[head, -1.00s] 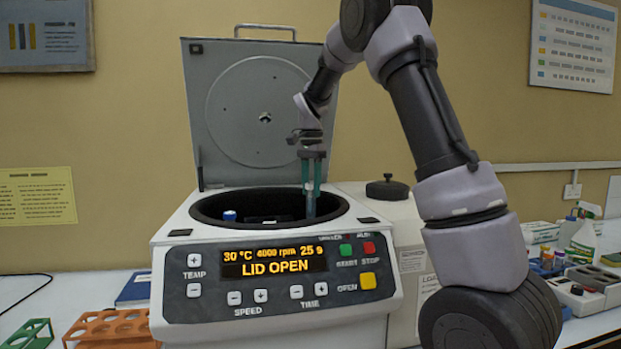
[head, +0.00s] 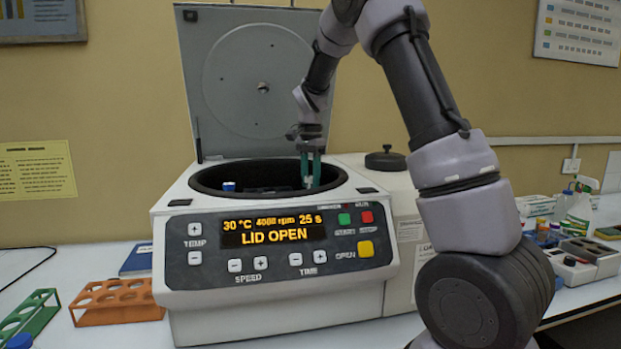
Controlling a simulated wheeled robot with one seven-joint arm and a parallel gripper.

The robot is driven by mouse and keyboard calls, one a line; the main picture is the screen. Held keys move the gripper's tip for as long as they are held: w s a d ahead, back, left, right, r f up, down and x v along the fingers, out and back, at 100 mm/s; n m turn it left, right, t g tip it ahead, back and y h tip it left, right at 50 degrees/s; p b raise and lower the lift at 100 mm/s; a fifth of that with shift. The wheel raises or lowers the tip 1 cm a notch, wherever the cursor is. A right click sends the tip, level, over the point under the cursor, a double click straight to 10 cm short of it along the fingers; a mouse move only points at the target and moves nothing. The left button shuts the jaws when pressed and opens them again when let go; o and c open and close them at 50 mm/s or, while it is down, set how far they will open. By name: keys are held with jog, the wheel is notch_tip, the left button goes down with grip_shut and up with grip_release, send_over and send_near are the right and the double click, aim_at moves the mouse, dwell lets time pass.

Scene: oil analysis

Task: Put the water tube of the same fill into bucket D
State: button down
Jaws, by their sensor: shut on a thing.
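The centrifuge (head: 350,280) stands on the bench with its lid (head: 250,80) raised, and its display reads LID OPEN. My gripper (head: 311,182) points straight down into the right part of the bowl (head: 340,184). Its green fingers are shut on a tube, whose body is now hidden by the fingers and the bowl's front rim. Another tube with a blue cap (head: 228,186) stands in the left part of the bowl. The bucket letters and the fill levels cannot be read from here.
A dark-knobbed container (head: 386,162) is right of the centrifuge. Bottles and small equipment (head: 580,262) crowd the far right.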

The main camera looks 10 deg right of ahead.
jog(key=shift+c, duration=1.9)
grip_release()
notch_tip(320, 180, up, 11)
jog(key=s+d+r+n+t+y, duration=0.1)
jog(key=s+d+r+n+t, duration=0.15)
jog(key=s, duration=0.45)
jog(key=s+d+r+n+t+y, duration=0.1)
jog(key=s+d+r, duration=0.1)
jog(key=s+r, duration=0.35)
jog(key=s+f+n+t, duration=0.1)
jog(key=s+f+t, duration=0.1)
jog(key=s, duration=0.6)
jog(key=s+d+f+n+t, duration=0.1)
jog(key=s+f+n, duration=0.1)
jog(key=s, duration=0.7)
jog(key=shift+s+f+t, duration=0.25)
jog(key=shift+f+t, duration=0.1)
jog(key=shift+f, duration=0.35)
jog(key=shift+d+n, duration=0.1)
jog(key=shift+n, duration=0.15)
